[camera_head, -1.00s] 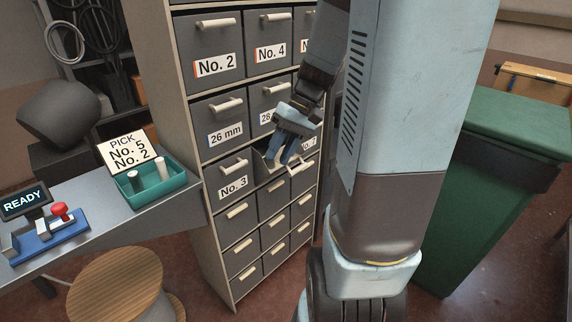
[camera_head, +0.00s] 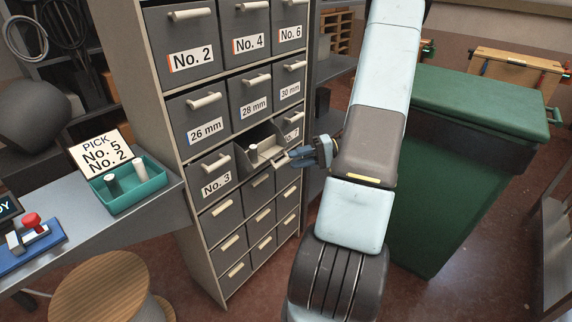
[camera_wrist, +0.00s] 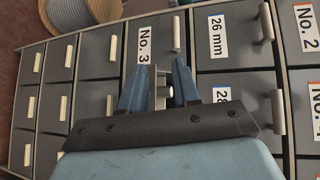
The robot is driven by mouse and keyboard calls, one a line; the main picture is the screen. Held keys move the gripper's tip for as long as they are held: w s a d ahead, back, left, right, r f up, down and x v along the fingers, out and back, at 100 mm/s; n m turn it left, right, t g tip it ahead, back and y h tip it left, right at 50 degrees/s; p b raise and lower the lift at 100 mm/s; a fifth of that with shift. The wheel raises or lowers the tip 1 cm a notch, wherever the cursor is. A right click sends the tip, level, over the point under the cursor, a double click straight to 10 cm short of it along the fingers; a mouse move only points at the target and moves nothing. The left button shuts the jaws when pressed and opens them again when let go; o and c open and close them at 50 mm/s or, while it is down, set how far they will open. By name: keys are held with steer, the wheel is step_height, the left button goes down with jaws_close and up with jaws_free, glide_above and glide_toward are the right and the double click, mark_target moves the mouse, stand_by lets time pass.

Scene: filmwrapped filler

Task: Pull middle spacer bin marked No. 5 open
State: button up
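The middle bin (camera_head: 272,150) in the row between No. 3 and No. 7 stands pulled out in the head view. Its inside shows, with a light spacer cylinder (camera_head: 253,150) in it. Its front label cannot be read. The sign (camera_head: 103,150) reads PICK No. 5, No. 2. My gripper (camera_head: 293,156) is just in front of the bin's front edge, close to its handle; I cannot tell if they touch. In the wrist view its two fingers (camera_wrist: 156,80) are apart, with part of the bin and the spacer (camera_wrist: 168,92) seen between them.
Bins No. 3 (camera_head: 213,178), 26 mm (camera_head: 200,115) and 28 mm (camera_head: 252,95) are shut around it. A teal tray (camera_head: 140,190) with two cylinders sits on the bench at left. A wooden spool (camera_head: 105,285) stands in front. A green wheeled bin (camera_head: 440,190) is at right.

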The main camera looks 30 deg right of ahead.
steer(key=s+d+f+m+t+h, duration=0.15)
steer(key=d+f+m+t, duration=0.25)
steer(key=d+f+t, duration=0.5)
steer(key=f+x, duration=0.2)
steer(key=x, duration=1.1)
steer(key=shift+w+r+g, duration=0.3)
steer(key=shift+w+r, duration=0.05)
steer(key=shift+w, duration=0.05)
steer(key=shift+d, duration=0.1)
steer(key=shift+c, duration=0.4)
jaws_close()
